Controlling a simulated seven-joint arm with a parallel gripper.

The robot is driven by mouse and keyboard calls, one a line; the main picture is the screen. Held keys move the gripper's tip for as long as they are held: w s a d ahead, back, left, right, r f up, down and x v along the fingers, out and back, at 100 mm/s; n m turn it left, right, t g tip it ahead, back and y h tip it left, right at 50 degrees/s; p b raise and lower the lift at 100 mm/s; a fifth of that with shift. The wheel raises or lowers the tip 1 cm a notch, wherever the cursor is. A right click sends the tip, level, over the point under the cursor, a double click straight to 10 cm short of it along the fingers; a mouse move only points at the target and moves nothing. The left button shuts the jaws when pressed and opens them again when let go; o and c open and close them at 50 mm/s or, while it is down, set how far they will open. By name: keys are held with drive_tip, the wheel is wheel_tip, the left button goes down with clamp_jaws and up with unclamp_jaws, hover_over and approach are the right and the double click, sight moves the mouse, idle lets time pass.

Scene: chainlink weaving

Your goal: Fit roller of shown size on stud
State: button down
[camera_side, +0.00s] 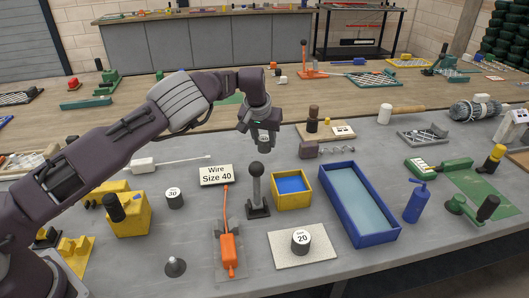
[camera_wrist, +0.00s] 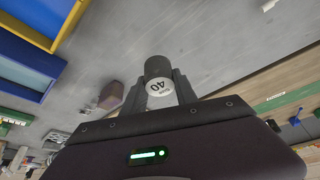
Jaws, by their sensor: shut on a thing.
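A sign (camera_side: 216,175) reads "Wire Size 40". My gripper (camera_side: 264,143) is shut on a dark grey roller, held in the air above the bench behind the black-knobbed lever. In the wrist view the roller (camera_wrist: 157,68) sits between the fingertips, and its white end face reads 40. A roller marked 30 (camera_side: 175,200) stands on the bench left of the lever. A roller marked 20 (camera_side: 301,245) stands on a pale speckled plate (camera_side: 285,257). A small grey cone-shaped piece with a short tip (camera_side: 175,267) stands at the front left; I cannot tell whether it is the stud.
A black-knobbed lever (camera_side: 258,195) stands upright mid-bench. An orange tool (camera_side: 228,250) lies before it. A yellow bin (camera_side: 292,203), blue tray (camera_side: 351,231) and blue bottle (camera_side: 415,203) stand to the right. Yellow blocks (camera_side: 130,220) stand left. Bare bench lies around the cone-shaped piece.

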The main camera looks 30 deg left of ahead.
sight(265, 136)
drive_tip(key=shift+n, duration=0.4)
drive_tip(key=v, duration=0.2)
drive_tip(key=w+v, duration=0.1)
drive_tip(key=v, duration=0.1)
drive_tip(key=shift+s+a+r, duration=0.1)
drive_tip(key=shift+s+r, duration=0.05)
drive_tip(key=shift+r, duration=0.35)
drive_tip(key=s+d+n+g, duration=0.2)
drive_tip(key=s+n+g, duration=0.2)
drive_tip(key=s+n, duration=0.8)
drive_tip(key=s+d+n+g+y, duration=0.1)
drive_tip(key=s+n+g, duration=0.3)
drive_tip(key=s+n, duration=0.8)
drive_tip(key=s+d, duration=0.1)
drive_tip(key=s, duration=1.5)
drive_tip(key=shift+s+r, duration=0.25)
drive_tip(key=shift+r, duration=0.05)
drive_tip(key=shift+a, duration=0.1)
drive_tip(key=shift+f, duration=2.8)
drive_tip(key=shift+f, duration=0.35)
